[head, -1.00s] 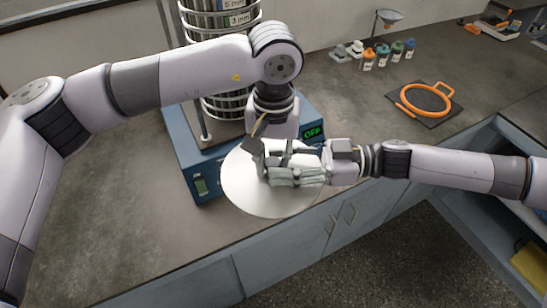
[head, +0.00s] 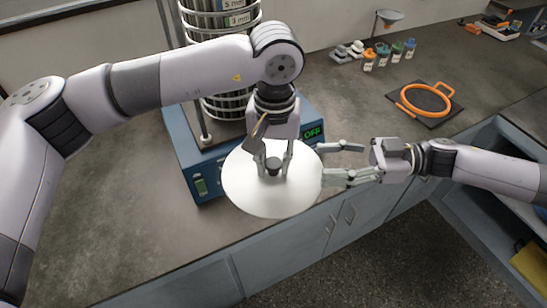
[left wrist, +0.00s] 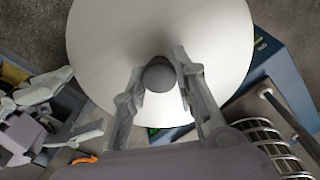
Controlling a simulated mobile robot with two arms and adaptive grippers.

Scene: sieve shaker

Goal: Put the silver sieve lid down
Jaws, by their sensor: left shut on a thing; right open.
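The silver sieve lid (head: 255,198) is a pale round disc with a dark knob in its middle. It is held in front of the blue sieve shaker, over the bench's front edge. My left gripper (head: 273,168) is shut on the lid's knob from above. In the left wrist view the lid (left wrist: 110,40) fills the top, with its knob (left wrist: 159,76) between the fingers. My right gripper (head: 335,163) is open, with its fingers pointing left at the lid's right rim. I cannot tell whether one finger touches the rim.
The blue shaker base (head: 180,155) carries a stack of sieves (head: 225,108) and its display reads OFF. An orange ring (head: 428,98) lies on a dark mat at the right. Several small bottles (head: 383,57) and a funnel (head: 388,17) stand behind. The bench at the left (head: 100,210) is clear.

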